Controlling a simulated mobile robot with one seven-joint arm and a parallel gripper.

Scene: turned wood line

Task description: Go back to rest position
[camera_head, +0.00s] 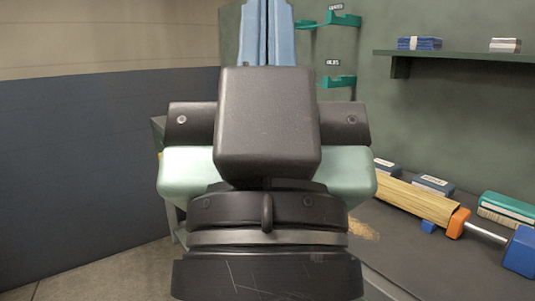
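My gripper (266,30) is in the middle of the camera_head view, seen from behind. Its black and pale green housing fills the centre, with the dark wrist below. What look like its pale blue fingers point up and away, past the top edge of the picture. They stand side by side, close together. The black housing hides their lower part, so I cannot tell whether there is a gap. I see nothing held, but the tips are out of view.
A dark bench (410,245) runs along the right. On it are a wood piece (412,198) with an orange collar (458,223), a blue block (521,252) and a teal box (508,209). A wall shelf (465,58) holds small stacks. Floor (105,278) shows clear at lower left.

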